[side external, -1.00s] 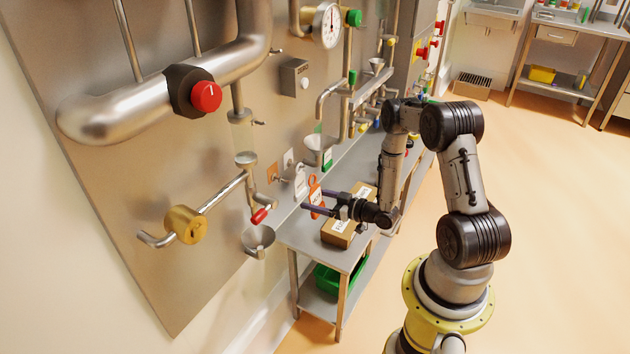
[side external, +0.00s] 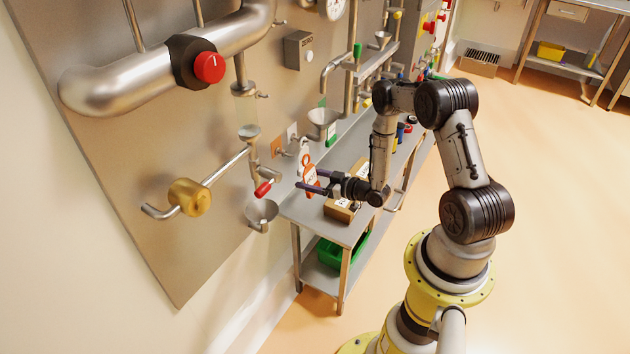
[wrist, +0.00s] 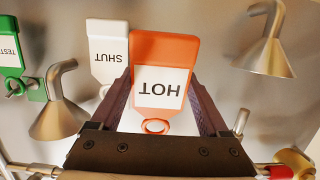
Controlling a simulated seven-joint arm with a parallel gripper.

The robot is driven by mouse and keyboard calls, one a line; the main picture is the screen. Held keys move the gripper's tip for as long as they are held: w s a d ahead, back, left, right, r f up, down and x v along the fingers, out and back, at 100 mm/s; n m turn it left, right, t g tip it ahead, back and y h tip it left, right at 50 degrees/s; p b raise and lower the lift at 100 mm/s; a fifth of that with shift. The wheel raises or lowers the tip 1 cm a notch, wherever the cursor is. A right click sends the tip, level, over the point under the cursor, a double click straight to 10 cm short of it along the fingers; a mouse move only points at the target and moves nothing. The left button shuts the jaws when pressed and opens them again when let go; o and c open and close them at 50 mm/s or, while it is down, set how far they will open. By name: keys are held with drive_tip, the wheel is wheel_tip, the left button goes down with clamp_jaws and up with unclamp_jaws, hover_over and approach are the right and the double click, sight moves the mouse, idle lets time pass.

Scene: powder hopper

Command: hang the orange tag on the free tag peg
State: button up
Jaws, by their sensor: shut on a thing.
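My gripper (side external: 308,186) is shut on the orange tag (side external: 309,178) and holds it in front of the steel panel. In the wrist view the orange tag (wrist: 158,48) reads HOT upside down, with its ring end between the fingers (wrist: 165,112). An orange plate (side external: 278,147) on the panel carries a small peg with no tag visible on it, left of and above my gripper. A white tag (wrist: 108,48) reading SHUT hangs beside the orange tag, near a white plate (side external: 292,133). Contact between tag and peg is not visible.
A green tag (wrist: 9,48) hangs further along the panel. Metal funnels (side external: 322,117) (side external: 261,210) and a red-tipped lever (side external: 263,189) stick out around my gripper. Below stands a steel bench (side external: 325,228) with a cardboard box (side external: 340,211).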

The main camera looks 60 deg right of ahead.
drive_tip(key=x, duration=0.6)
drive_tip(key=shift+w, duration=0.15)
idle(0.6)
idle(0.6)
drive_tip(key=o, duration=1.2)
